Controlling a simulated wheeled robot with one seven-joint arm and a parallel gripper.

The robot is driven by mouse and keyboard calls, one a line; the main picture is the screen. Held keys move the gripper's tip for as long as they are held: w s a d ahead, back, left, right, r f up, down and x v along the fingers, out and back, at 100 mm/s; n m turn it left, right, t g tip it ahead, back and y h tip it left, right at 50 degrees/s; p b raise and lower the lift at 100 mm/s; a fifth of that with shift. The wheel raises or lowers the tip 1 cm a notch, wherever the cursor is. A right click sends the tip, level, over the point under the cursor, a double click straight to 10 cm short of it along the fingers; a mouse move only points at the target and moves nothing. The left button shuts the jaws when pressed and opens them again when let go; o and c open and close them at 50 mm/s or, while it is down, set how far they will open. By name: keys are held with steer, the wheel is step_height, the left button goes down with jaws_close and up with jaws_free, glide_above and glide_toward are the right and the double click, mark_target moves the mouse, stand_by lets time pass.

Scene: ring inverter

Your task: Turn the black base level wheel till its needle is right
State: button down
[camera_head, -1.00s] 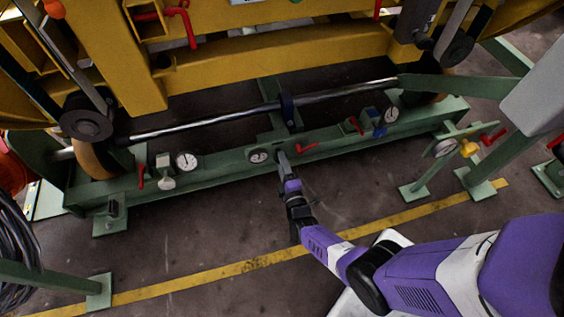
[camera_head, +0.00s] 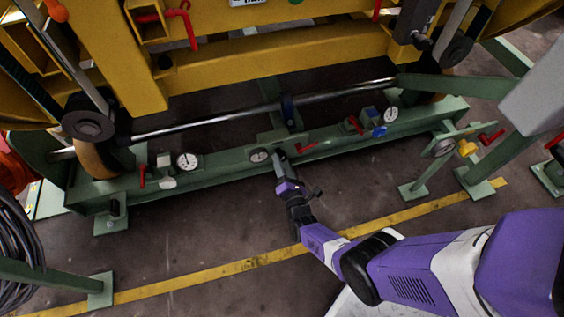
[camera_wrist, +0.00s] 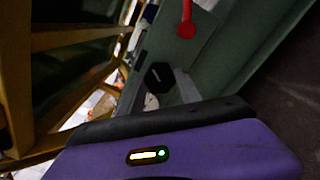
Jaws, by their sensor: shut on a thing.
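My gripper (camera_head: 281,156) reaches down to the green base beam, just right of a small round white-faced gauge (camera_head: 259,155). It is shut on the black base level wheel, which its jaws mostly hide in the head view. In the wrist view, a black six-sided knob (camera_wrist: 158,76) shows beside a grey finger of my gripper (camera_wrist: 184,86). The purple wrist housing fills the bottom of that view. The gauge's needle is too small to read.
Another white dial (camera_head: 187,161) and a red handle (camera_head: 142,176) stand left on the beam. A red handle (camera_head: 305,147) is close right of my gripper, with a further dial (camera_head: 391,115) beyond. A steel rod runs behind the beam.

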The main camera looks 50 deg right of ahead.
steer(key=shift+s+f+n, duration=0.1)
steer(key=shift+n, duration=0.3)
steer(key=c, duration=0.8)
jaws_free()
steer(key=shift+c, duration=0.2)
steer(key=p+v, duration=0.3)
steer(key=v, duration=0.4)
steer(key=shift+s+a, duration=0.25)
steer(key=shift+s, duration=0.05)
